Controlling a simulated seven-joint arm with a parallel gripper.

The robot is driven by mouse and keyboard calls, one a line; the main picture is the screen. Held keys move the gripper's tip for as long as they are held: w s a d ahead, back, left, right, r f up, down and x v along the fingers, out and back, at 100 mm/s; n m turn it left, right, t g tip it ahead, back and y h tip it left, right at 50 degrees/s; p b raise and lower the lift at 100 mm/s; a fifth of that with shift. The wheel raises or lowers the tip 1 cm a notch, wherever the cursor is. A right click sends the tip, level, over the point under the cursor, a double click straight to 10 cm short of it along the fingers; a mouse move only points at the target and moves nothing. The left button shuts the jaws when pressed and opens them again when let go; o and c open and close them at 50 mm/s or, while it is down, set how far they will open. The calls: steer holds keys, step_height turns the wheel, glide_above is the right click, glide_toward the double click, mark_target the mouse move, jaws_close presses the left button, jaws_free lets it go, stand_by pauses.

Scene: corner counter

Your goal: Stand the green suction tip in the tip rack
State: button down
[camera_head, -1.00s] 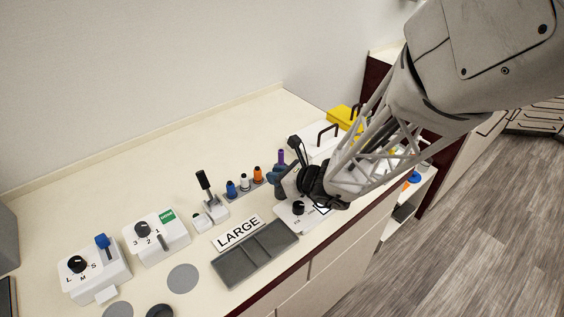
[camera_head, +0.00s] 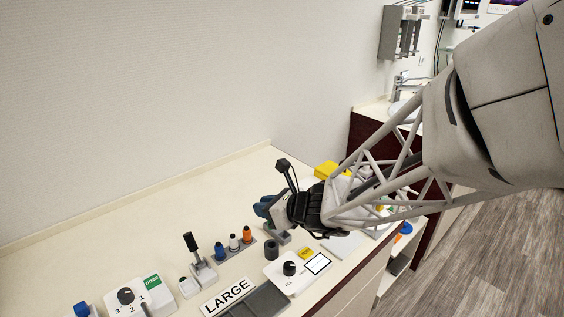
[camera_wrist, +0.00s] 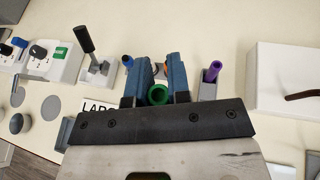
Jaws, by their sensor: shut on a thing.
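My gripper (camera_head: 264,208) is above the counter, just right of and above the tip rack. In the wrist view its blue fingers (camera_wrist: 158,70) are shut on the green suction tip (camera_wrist: 158,95), whose round hollow end faces the camera. The tip is hidden in the head view. The grey tip rack (camera_head: 236,254) holds a blue tip (camera_head: 219,250), a white tip (camera_head: 233,241) and an orange tip (camera_head: 247,234). A purple tip (camera_wrist: 212,72) stands upright in a grey holder to the right of the fingers in the wrist view.
A lever switch (camera_head: 198,258) stands left of the rack. A dark cylinder (camera_head: 272,250) and a white knob panel (camera_head: 289,268) are in front of the gripper. The LARGE sign (camera_head: 228,296) and grey tray (camera_head: 262,301) lie nearer. A yellow box (camera_head: 326,169) is beyond.

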stand_by(0.6)
steer(key=shift+s+d+f, duration=0.25)
steer(key=shift+s+d, duration=0.1)
steer(key=shift+d, duration=0.1)
steer(key=s+d+f, duration=0.1)
steer(key=s+d, duration=0.1)
steer(key=s, duration=0.1)
steer(key=s+d+f, duration=0.2)
steer(key=s+d, duration=0.1)
steer(key=s+d+f, duration=0.1)
steer(key=s+d, duration=0.1)
steer(key=shift+s+d+f, duration=0.2)
steer(key=shift+s+d, duration=0.2)
steer(key=w+a, duration=0.2)
steer(key=w, duration=0.3)
steer(key=w+a+f, duration=0.1)
steer(key=w, duration=0.4)
steer(key=w+a, duration=0.2)
steer(key=w, duration=0.3)
steer(key=shift+a+f, duration=0.25)
steer(key=shift+a, duration=0.1)
steer(key=shift+f, duration=1.75)
